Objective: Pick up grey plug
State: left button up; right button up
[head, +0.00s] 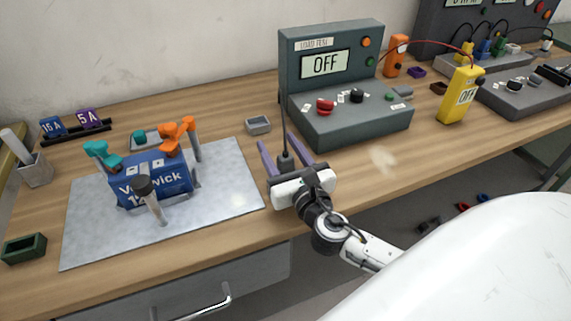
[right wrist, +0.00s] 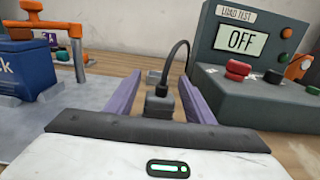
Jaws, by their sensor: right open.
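The grey plug (head: 285,161) is a small dark block with a black cable rising from its top. It is near the table's front, between the battery mat and the load tester. My right gripper (head: 273,139) is open, with its purple fingers on either side of the plug. In the right wrist view the plug (right wrist: 159,104) lies between the fingers (right wrist: 158,77), close to the palm, with a gap visible on the right. Whether its left side touches a finger is hard to tell. The plug's underside is hidden. My left gripper is not in view.
The load tester (head: 350,127), reading OFF, stands right of the gripper. A blue battery (head: 125,190) with teal and orange clamps sits on a grey mat (head: 225,165) at left. A small grey tray (head: 258,125) lies just beyond the fingers. A yellow meter (head: 459,96) stands at right.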

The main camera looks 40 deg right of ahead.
jog(key=shift+w, duration=0.1)
jog(key=c, duration=1.1)
